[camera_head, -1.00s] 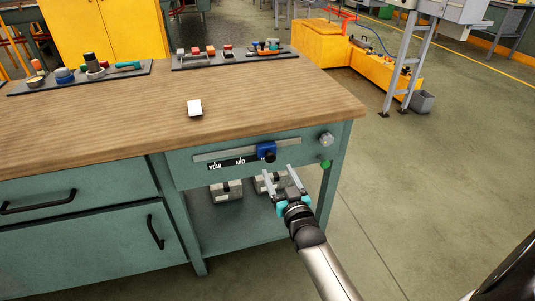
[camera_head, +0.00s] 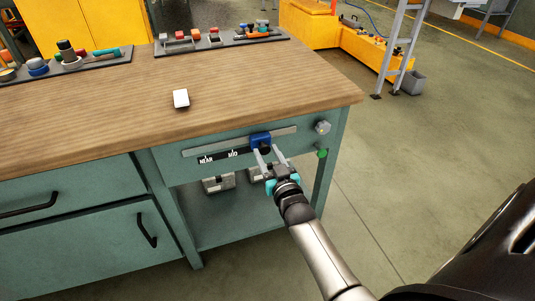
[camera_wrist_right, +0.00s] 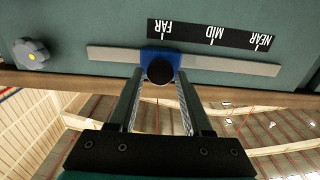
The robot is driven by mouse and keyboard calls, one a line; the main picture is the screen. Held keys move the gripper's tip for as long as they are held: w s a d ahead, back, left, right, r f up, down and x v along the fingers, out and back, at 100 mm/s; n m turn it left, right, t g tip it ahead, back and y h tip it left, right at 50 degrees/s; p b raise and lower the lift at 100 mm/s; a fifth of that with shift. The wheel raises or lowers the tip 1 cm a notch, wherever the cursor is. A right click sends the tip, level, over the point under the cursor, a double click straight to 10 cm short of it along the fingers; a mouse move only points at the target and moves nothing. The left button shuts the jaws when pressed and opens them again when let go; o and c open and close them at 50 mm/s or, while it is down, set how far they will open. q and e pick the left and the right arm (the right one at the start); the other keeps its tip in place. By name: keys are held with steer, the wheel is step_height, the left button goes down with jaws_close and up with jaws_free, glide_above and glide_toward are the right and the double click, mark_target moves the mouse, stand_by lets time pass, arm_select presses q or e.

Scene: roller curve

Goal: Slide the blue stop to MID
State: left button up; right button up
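The blue stop (camera_head: 260,138) with its round black knob (camera_wrist_right: 160,72) sits on the pale slide rail (camera_head: 215,146) on the bench front. In the right wrist view, which is upside down, the blue stop (camera_wrist_right: 160,56) is at the FAR mark. The label strip (camera_wrist_right: 211,33) shows FAR, MID and NEAR; in the head view FAR is hidden. My right gripper (camera_head: 267,151) is open, with one finger on each side of the knob. It also shows in the right wrist view (camera_wrist_right: 160,80), with narrow gaps beside the knob. My left gripper is not in view.
A grey knob (camera_head: 323,127) and a green button (camera_head: 322,153) are right of the rail. The wooden bench top (camera_head: 240,85) overhangs above, with a white block (camera_head: 181,98) on it. Grey boxes (camera_head: 218,184) stand on the shelf below.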

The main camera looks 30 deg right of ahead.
jaws_close()
steer(key=shift+r, duration=0.1)
stand_by(0.9)
